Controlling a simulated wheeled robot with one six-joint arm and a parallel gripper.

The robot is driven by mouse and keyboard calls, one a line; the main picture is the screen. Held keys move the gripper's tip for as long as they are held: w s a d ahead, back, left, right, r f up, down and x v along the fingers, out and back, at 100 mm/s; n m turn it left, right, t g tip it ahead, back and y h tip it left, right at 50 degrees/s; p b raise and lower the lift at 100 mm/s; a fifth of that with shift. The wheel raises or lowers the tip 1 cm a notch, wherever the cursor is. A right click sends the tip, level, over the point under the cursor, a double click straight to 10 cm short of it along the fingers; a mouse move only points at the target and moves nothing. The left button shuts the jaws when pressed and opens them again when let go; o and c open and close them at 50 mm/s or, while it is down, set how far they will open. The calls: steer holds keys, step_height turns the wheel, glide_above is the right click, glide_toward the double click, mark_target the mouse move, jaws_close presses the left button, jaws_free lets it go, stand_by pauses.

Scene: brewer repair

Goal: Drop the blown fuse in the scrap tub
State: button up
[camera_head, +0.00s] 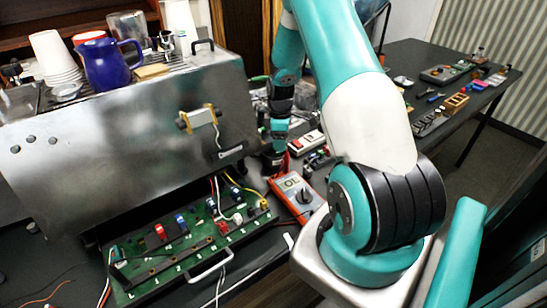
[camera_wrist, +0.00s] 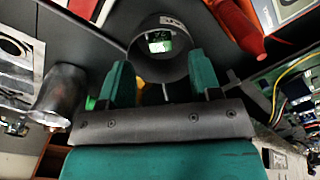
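My gripper (camera_wrist: 160,75) is open in the wrist view, its two teal fingers wide apart with nothing clearly held between them. A dark round tub (camera_wrist: 141,58), which looks like the scrap tub, lies just beyond the fingertips, its mouth facing the camera. A small green and white piece (camera_wrist: 159,41) shows inside it; it may be the blown fuse, but I cannot tell surely. In the head view my gripper (camera_head: 277,148) points down behind the multimeter, and the tub there is mostly hidden by it.
An orange multimeter (camera_head: 293,196) lies near my gripper. A green fuse board (camera_head: 190,240) with red and blue parts and loose wires sits below the steel brewer (camera_head: 110,145). A blue jug (camera_head: 108,66) and white cups stand on top. A second table (camera_head: 440,58) holds small parts.

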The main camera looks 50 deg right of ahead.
step_height(320, 180, up, 18)
steer(key=b, duration=0.4)
steer(key=shift+f, duration=0.25)
stand_by(0.3)
